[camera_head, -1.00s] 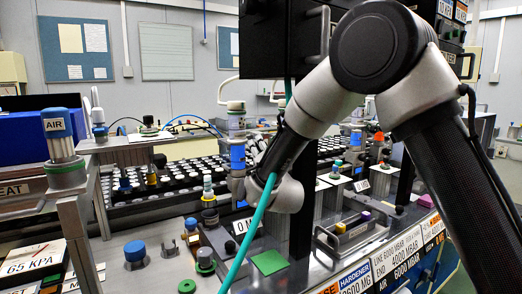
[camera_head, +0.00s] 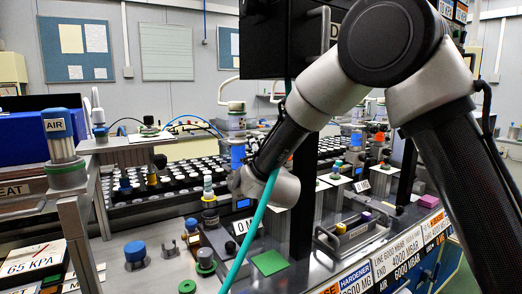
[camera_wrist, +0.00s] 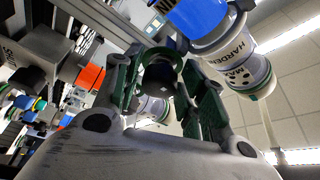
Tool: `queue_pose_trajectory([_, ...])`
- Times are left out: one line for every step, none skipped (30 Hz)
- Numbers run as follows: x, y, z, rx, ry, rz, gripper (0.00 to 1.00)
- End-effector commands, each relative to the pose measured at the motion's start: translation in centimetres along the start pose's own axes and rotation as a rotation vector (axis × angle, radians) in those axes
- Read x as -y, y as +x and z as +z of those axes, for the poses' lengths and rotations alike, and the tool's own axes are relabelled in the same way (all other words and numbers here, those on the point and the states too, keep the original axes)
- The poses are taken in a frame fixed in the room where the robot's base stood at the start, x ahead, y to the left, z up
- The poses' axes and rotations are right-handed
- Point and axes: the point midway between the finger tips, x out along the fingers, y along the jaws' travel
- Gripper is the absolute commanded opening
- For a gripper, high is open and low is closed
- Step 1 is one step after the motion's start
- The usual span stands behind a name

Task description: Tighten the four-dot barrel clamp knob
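In the wrist view, my gripper (camera_wrist: 168,82) has its two green-padded fingers apart. A dark round part (camera_wrist: 160,72) shows between them; it may be the clamp knob, but I cannot tell whether the pads touch it. A white barrel (camera_wrist: 240,70) lettered HARDENER, with dark dots and a blue end (camera_wrist: 195,14), is just right of the fingers. The exact dot count is unclear. In the head view, a barrel with a blue band (camera_head: 237,156) stands beside my wrist, which hides the fingers and the clamp.
A green pad (camera_head: 268,263) lies on the metal bench. A blue-topped knob (camera_head: 135,251) stands at the left front. An orange part (camera_wrist: 91,77) is left of the gripper in the wrist view.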

Motion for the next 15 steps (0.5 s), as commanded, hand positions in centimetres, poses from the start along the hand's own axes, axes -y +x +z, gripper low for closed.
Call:
queue_pose_trajectory([0.0, 0.0, 0.0, 0.000, 0.000, 0.000, 0.42])
queue_pose_trajectory([0.0, 0.0, 0.0, 0.000, 0.000, 0.000, 0.42])
queue_pose_trajectory([0.0, 0.0, 0.0, 0.000, 0.000, -0.001, 0.42])
queue_pose_trajectory([0.0, 0.0, 0.0, 0.000, 0.000, -0.001, 0.42])
queue_pose_trajectory([0.0, 0.0, 0.0, 0.000, -0.001, -0.001, 0.42])
queue_pose_trajectory([0.0, 0.0, 0.0, 0.000, -0.001, -0.001, 0.42])
queue_pose_trajectory([0.0, -0.1, 0.0, 0.000, -0.001, -0.001, 0.42])
queue_pose_trajectory([0.1, -0.2, 0.0, 0.000, -0.001, -0.001, 0.42])
queue_pose_trajectory([0.1, -0.5, 0.0, 0.001, -0.001, -0.001, 0.42])
queue_pose_trajectory([0.1, -0.7, 0.0, 0.001, -0.001, -0.001, 0.42])
queue_pose_trajectory([0.1, -1.1, 0.0, 0.002, -0.001, -0.001, 0.42])
queue_pose_trajectory([0.1, -1.8, 0.0, 0.002, -0.001, -0.001, 0.42])
queue_pose_trajectory([0.1, -2.3, 0.0, 0.002, -0.001, -0.002, 0.42])
queue_pose_trajectory([0.1, -3.0, 0.1, 0.003, -0.002, -0.001, 0.42])
queue_pose_trajectory([0.1, -3.9, 0.1, 0.003, -0.002, -0.001, 0.42])
